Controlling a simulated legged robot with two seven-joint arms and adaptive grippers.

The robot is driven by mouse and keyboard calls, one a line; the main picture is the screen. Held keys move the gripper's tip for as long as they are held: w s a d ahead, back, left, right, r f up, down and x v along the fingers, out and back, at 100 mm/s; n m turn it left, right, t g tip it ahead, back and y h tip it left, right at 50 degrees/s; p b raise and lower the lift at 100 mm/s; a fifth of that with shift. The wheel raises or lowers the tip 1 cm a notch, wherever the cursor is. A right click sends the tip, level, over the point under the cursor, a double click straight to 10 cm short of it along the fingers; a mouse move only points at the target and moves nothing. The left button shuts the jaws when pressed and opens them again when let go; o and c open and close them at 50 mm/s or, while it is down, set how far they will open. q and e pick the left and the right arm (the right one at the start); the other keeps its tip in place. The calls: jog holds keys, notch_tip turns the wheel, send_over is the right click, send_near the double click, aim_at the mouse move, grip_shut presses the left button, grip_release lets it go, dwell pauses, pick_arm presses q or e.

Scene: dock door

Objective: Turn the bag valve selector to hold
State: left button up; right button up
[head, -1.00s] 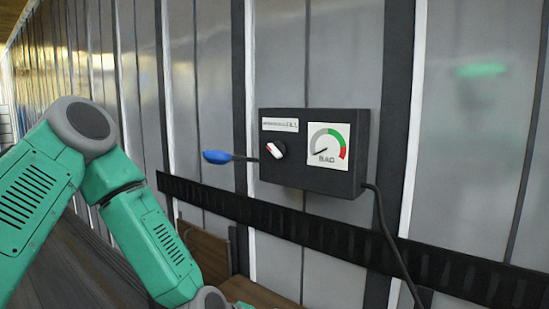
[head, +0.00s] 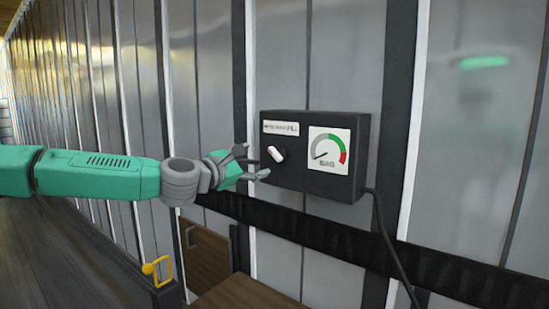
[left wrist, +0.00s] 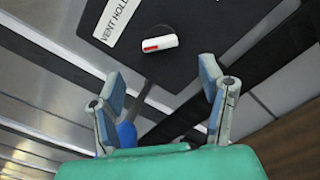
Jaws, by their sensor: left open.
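The dark valve box (head: 310,186) is on the ribbed metal wall in the head view. Its selector (head: 275,154) is a white knob with a red mark on a round black base, tilted in the head view. In the left wrist view the selector (left wrist: 159,43) is ahead of the fingers, beside a label (left wrist: 117,20) reading "VENT HOLD", the rest cut off. The gauge (head: 328,151) has its needle at lower left. My left gripper (head: 256,163) is open and empty, just left of the selector and apart from it. My right gripper is out of view.
A black rail (head: 330,234) runs along the wall below the box. A black cable (head: 384,240) hangs from its right side. The blue-ended hose (left wrist: 126,134) shows behind the left finger. A yellow handle (head: 155,269) and brown wooden boards (head: 207,262) are lower left.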

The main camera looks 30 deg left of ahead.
aim_at(273, 156)
pick_arm(q)
jog(key=w, duration=0.9)
jog(key=shift+w+d, duration=0.1)
jog(key=shift+d, duration=0.3)
jog(key=c, duration=1.2)
